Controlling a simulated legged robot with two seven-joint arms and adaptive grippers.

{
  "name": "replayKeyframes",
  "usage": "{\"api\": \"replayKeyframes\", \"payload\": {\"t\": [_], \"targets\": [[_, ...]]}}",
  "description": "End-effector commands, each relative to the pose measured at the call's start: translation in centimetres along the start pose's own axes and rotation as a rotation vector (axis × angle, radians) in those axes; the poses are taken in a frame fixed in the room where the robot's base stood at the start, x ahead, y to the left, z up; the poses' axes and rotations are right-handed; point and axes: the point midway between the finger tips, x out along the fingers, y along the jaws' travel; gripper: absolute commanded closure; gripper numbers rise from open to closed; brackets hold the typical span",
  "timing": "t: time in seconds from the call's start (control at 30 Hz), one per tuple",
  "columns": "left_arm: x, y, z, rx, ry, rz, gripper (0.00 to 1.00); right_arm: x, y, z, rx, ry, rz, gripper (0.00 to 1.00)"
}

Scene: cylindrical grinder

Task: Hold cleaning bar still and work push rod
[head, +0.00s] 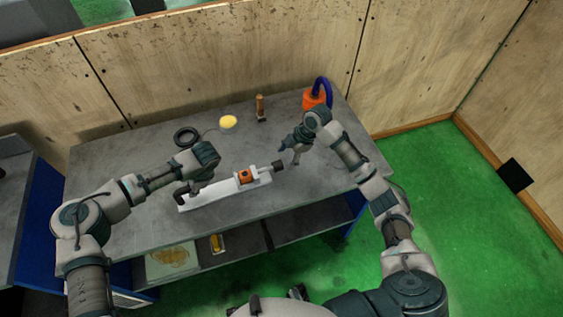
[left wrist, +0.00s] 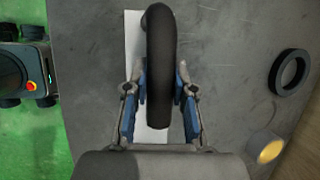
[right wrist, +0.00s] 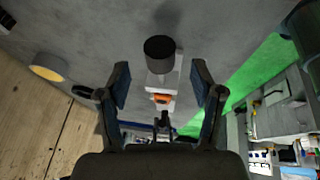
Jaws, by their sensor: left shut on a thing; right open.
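The cleaning bar, a long white base (head: 215,193) with an orange block (head: 245,176), lies on the grey table. A black curved handle (left wrist: 160,50) rises from its left end. My left gripper (left wrist: 160,90) is shut on this handle, one finger on each side; in the head view the left gripper (head: 183,187) partly hides it. The push rod ends in a dark cylindrical knob (head: 277,166) at the right end, also in the right wrist view (right wrist: 159,54). My right gripper (right wrist: 160,78) is open and empty, its fingers apart and the knob just beyond them; it also shows in the head view (head: 289,153).
A black ring (head: 186,136), a yellow round piece (head: 228,122), a wooden-handled tool (head: 260,107) and an orange container with a blue loop (head: 315,97) stand along the back of the table. A wooden wall (head: 230,50) is behind. The table's right part is clear.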

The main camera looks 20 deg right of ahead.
Motion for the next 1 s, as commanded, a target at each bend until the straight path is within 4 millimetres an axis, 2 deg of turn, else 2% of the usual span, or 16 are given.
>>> {"api": "replayKeyframes", "payload": {"t": [0.1, 0.3, 0.47, 0.8, 0.83, 0.9, 0.93, 1.0], "targets": [[0.0, 0.0, 0.0, 0.001, -0.001, 0.000, 1.00, -2.8, 0.1, 0.1, -0.001, -0.001, 0.003, 0.34], [0.0, 0.0, 0.0, 0.001, -0.001, 0.000, 1.00, -5.9, 0.1, 0.1, 0.000, -0.001, 0.001, 0.34], [0.0, 0.0, 0.0, 0.001, 0.000, 0.000, 1.00, -6.8, 0.0, 0.1, 0.000, 0.000, -0.001, 0.34], [-0.1, 0.0, 0.0, 0.001, 0.001, 0.000, 1.00, -6.9, 0.0, 0.1, 0.000, 0.000, -0.001, 0.34], [-0.1, 0.0, 0.0, 0.001, 0.001, 0.000, 0.68, -6.8, 0.0, 0.1, 0.000, 0.000, -0.001, 0.34], [-0.1, 0.0, 0.0, 0.001, 0.001, 0.000, 0.50, -6.8, 0.0, 0.1, 0.000, 0.000, -0.001, 0.34], [-0.1, 0.0, 0.0, 0.001, 0.001, 0.000, 0.46, -6.8, 0.0, 0.1, 0.000, 0.000, -0.001, 0.34], [0.0, 0.0, 0.0, 0.001, 0.001, 0.000, 0.46, -6.8, 0.0, 0.1, 0.000, 0.000, -0.001, 0.34]]}}
